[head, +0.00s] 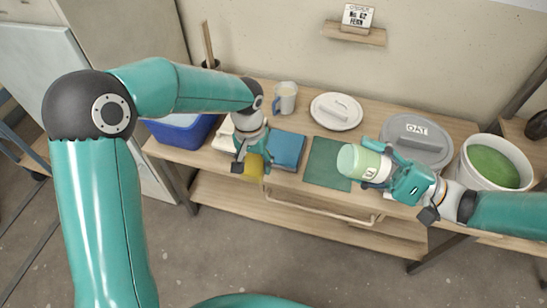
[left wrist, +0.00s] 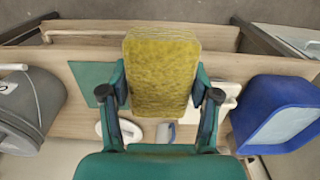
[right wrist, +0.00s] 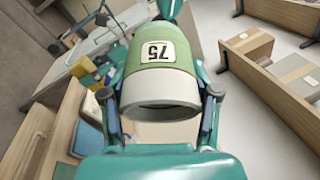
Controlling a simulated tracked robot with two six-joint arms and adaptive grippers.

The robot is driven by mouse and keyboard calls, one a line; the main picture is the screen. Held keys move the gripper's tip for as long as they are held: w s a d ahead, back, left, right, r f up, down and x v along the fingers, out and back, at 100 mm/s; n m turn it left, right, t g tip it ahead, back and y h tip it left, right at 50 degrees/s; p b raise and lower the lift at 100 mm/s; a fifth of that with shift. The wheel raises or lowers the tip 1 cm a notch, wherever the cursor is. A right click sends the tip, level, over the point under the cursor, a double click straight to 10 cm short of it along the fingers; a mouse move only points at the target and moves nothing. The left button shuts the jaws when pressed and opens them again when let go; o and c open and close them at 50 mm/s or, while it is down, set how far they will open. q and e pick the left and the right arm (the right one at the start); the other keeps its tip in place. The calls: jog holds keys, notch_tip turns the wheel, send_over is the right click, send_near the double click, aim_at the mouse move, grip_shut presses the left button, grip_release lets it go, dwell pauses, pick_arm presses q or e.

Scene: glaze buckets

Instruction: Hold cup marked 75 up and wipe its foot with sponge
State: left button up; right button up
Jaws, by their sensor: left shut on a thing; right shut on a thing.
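The cup marked 75 (head: 349,160) is green and cream and lies on its side in the air above the table's front, its pale green end facing left. My right gripper (head: 382,168) is shut around it. In the right wrist view the cup (right wrist: 163,88) shows its 75 label upside down, and its cream open end faces my palm. The yellow sponge (head: 254,168) is held by my left gripper (head: 253,160), above the table's front edge. In the left wrist view the sponge (left wrist: 160,75) sits between both fingers. Sponge and cup are well apart.
Behind are a mug (head: 287,97), a white lid (head: 337,108) and a grey OAT lid (head: 415,135). A green-glaze bucket (head: 493,165) stands right, a blue tub (head: 180,130) left.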

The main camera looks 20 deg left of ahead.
aim_at(262, 171)
pick_arm(q)
jog(key=shift+h, duration=0.4)
jog(key=shift+s+d+m+h, duration=0.1)
jog(key=shift+m+h, duration=0.2)
jog(key=shift+m, duration=0.1)
jog(key=s+d, duration=0.1)
jog(key=s+d+h, duration=0.1)
jog(key=d, duration=0.1)
jog(key=shift+s+f+m+g, duration=0.2)
jog(key=shift+m+g, duration=0.2)
jog(key=s+d+r+n+h, duration=0.1)
jog(key=s+d+r+h, duration=0.3)
jog(key=s+d+r, duration=0.35)
notch_tip(262, 171, up, 15)
jog(key=n+t+h, duration=0.5)
jog(key=h, duration=0.1)
jog(key=shift+h, duration=0.3)
jog(key=shift+x, duration=3.15)
